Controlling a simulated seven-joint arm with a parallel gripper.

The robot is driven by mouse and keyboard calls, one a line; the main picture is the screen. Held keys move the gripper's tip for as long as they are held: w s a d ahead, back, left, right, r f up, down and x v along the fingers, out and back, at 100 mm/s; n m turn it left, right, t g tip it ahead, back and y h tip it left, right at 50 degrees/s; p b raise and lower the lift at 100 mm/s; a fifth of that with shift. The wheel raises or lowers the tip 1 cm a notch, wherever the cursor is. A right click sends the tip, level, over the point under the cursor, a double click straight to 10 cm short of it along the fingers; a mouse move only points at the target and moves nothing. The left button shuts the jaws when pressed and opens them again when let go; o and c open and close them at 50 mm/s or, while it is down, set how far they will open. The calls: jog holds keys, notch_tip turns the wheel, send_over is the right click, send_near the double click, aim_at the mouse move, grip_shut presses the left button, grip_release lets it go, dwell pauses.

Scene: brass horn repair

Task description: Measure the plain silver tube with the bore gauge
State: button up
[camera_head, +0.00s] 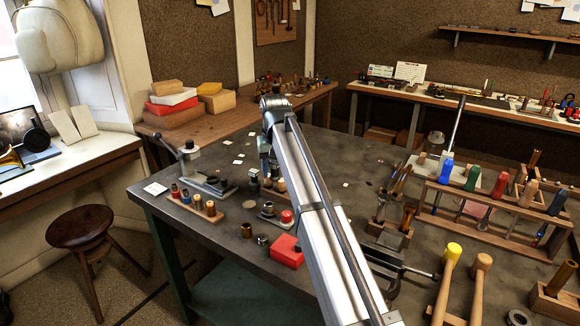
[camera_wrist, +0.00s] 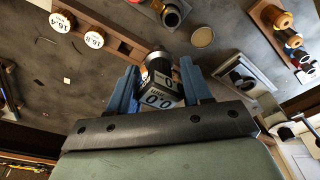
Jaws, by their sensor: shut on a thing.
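My gripper (camera_wrist: 161,72) has its blue fingers shut on the bore gauge (camera_wrist: 160,98), a dark silver instrument whose small display reads 0.0. In the head view my gripper (camera_head: 265,165) hangs over the left part of the grey bench, and the arm partly hides it. The gauge's far end is hidden in the wrist view. A short silver-grey tube (camera_head: 262,239) stands on the bench in front of the gripper, left of a red block. I cannot tell for sure that it is the plain silver tube. A darker short piece (camera_head: 246,230) stands beside it.
A wooden strip (camera_head: 197,206) holds several coloured tubes at the left. Round pieces marked 16.4 and 16.8 (camera_wrist: 94,39) sit in a wooden block. A flat disc (camera_wrist: 202,36) lies near the gauge. A red block (camera_head: 286,248) and a tool rack (camera_head: 480,205) are on the bench.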

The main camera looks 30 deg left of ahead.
jog(key=shift+s+a+r, duration=0.1)
jog(key=shift+s+a, duration=0.1)
jog(key=shift+s, duration=0.45)
jog(key=shift+s+a, duration=0.2)
jog(key=shift+s, duration=0.4)
jog(key=shift+f, duration=2.4)
jog(key=shift+f, duration=1.9)
jog(key=o, duration=1.6)
jog(key=shift+r, duration=3.5)
